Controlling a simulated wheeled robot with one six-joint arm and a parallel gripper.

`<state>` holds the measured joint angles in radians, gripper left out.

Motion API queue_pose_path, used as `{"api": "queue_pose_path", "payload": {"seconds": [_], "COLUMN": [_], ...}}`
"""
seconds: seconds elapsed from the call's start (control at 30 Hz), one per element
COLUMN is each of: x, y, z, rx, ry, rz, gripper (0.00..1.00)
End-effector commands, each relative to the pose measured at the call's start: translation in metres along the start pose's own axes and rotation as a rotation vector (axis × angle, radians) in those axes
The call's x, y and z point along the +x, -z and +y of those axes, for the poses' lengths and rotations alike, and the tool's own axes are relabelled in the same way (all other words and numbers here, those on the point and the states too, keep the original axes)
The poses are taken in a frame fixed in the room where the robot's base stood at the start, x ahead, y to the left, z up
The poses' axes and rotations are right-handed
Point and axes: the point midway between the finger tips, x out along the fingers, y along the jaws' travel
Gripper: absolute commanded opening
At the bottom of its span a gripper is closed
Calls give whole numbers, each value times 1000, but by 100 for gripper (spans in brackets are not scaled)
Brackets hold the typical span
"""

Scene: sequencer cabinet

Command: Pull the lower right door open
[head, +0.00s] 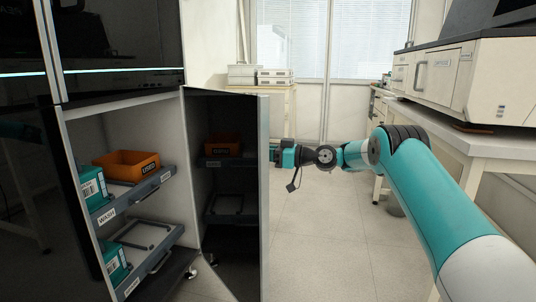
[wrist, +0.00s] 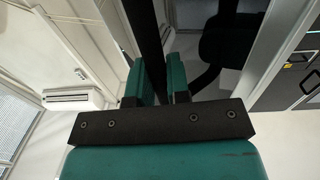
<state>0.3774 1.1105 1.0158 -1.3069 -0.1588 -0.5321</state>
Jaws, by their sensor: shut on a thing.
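The lower right door (head: 228,215) stands swung wide open on the cabinet in the head view. Its glossy dark face mirrors the shelves. My gripper (head: 273,154) is at the door's outer free edge, at about mid-height, with its fingertips partly hidden there. In the wrist view, the two green fingers of my gripper (wrist: 161,84) are close together on the edge of the dark door (wrist: 145,30). The gripper is shut on the door. The exact contact is partly hidden by the fingers.
The open compartment holds an upper pull-out shelf (head: 150,189) with an orange bin (head: 126,164) and a teal box (head: 92,187), and a lower shelf (head: 162,260). A bench (head: 475,147) stands at right. The floor (head: 320,235) right of the door is clear.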

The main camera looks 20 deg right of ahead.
Motion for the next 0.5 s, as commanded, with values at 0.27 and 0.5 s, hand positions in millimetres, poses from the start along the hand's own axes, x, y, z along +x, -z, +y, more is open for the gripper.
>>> {"api": "queue_pose_path", "payload": {"seconds": [0.27, 0.5], "x": [2, -2], "y": [3, 2], "z": [0, 2], "rx": [-5, -3], "ry": [-4, -7], "rz": [4, 2], "gripper": [41, 41]}}
